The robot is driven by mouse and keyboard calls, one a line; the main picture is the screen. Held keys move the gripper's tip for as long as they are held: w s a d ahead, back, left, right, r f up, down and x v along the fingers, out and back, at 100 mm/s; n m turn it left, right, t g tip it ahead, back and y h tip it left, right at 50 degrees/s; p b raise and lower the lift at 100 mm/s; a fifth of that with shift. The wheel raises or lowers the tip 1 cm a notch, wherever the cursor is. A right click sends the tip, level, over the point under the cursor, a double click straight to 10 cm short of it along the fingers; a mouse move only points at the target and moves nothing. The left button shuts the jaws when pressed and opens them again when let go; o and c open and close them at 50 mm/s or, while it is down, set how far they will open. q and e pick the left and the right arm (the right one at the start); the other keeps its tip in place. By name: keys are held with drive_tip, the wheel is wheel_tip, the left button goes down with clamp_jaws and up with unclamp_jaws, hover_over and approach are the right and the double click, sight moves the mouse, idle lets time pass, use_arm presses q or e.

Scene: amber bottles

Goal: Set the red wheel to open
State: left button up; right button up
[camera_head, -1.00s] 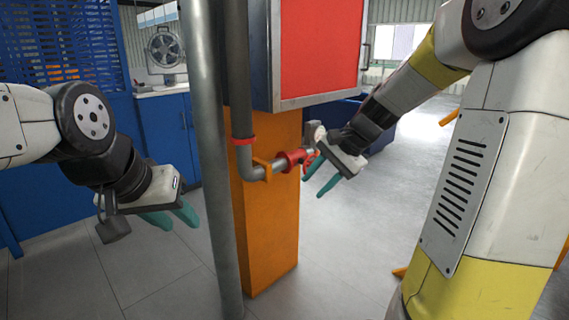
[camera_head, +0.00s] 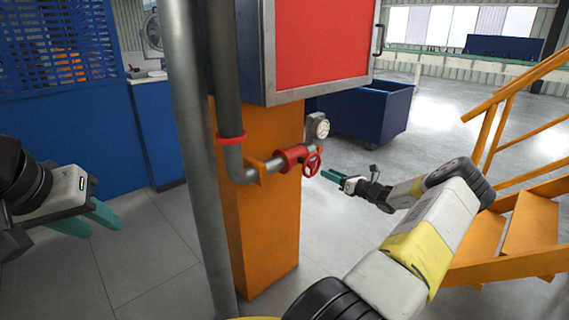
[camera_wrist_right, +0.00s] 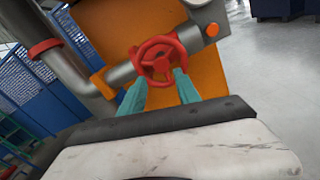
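The red wheel (camera_head: 312,163) is a small spoked handwheel on a red valve body (camera_head: 291,157) in a grey pipe, beside an orange column. My right gripper (camera_head: 326,174) points at it from the right, with a small gap visible in the head view. In the right wrist view the wheel (camera_wrist_right: 160,60) stands just beyond and between the two teal fingertips (camera_wrist_right: 158,78), which are spread apart and empty. Contact is not clear there. My left gripper (camera_head: 108,215) is at the far left, away from the valve, its teal fingers apart with nothing between them.
A grey vertical pole (camera_head: 192,130) stands in front of the orange column (camera_head: 262,220). A red-fronted cabinet (camera_head: 325,40) hangs above the valve. A round gauge (camera_head: 321,127) sits beside the wheel. A blue bin (camera_head: 375,108) and orange stairs (camera_head: 525,225) are at right.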

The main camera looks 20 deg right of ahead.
sight(313, 166)
drive_tip(key=x, duration=0.7)
drive_tip(key=shift+w+f, duration=0.1)
drive_tip(key=shift+w, duration=0.35)
clamp_jaws()
